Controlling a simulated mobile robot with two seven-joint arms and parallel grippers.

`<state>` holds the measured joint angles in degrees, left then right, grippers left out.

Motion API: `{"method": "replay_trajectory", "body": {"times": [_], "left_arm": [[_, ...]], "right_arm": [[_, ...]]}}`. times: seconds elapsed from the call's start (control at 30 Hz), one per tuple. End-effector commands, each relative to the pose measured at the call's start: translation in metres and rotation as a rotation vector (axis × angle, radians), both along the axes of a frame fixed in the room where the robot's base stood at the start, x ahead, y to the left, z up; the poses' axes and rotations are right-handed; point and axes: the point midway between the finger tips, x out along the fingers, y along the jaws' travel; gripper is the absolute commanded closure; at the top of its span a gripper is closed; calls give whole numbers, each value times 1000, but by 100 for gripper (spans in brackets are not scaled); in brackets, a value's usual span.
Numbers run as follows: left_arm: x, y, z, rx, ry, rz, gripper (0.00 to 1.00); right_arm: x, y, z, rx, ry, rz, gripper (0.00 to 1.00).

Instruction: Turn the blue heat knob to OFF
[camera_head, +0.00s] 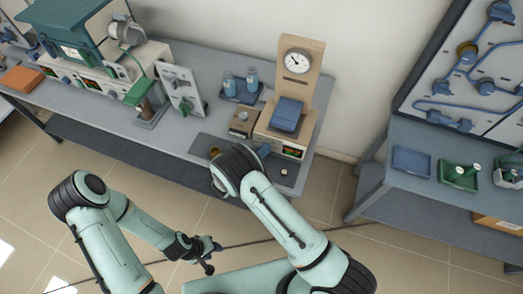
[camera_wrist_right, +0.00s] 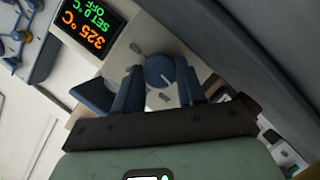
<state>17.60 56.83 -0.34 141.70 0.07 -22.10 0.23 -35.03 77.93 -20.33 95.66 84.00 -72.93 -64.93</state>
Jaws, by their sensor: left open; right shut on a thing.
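The blue heat knob (camera_wrist_right: 160,71) is round with a pale pointer line, on a light panel in the right wrist view. My right gripper (camera_wrist_right: 160,84) has its two blue fingers on either side of the knob and is shut on it. The display (camera_wrist_right: 88,28) beside it reads 325 °C in orange and SET 0 °C OFF in green; it also shows in the head view (camera_head: 291,151). In the head view the knob is not clearly visible near my right wrist. My left gripper (camera_head: 208,256) is open and empty, low in front of the bench.
The bench (camera_head: 186,145) holds a wooden stand with a dial gauge (camera_head: 298,61), a blue block (camera_head: 287,113), and a tray with blue-capped bottles (camera_head: 241,91). A second table (camera_head: 405,195) stands at the right with trays. Floor between the tables is clear.

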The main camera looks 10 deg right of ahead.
Motion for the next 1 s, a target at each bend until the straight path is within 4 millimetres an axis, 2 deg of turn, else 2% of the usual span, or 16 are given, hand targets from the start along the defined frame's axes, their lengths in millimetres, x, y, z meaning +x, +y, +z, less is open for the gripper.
{"method": "replay_trajectory", "body": {"times": [0.47,0.5,0.53,0.83,1.0], "left_arm": [[0,0,0,0,0,0,57],[0,0,0,0,0,0,57],[0,0,0,0,0,0,57],[0,0,0,0,0,0,57],[-7,0,-5,0,8,0,57]], "right_arm": [[1,1,1,-14,6,3,91],[1,1,1,-13,7,3,57],[1,1,1,-14,6,3,50],[0,1,0,-13,8,2,50],[-10,13,2,-12,8,3,50]]}}
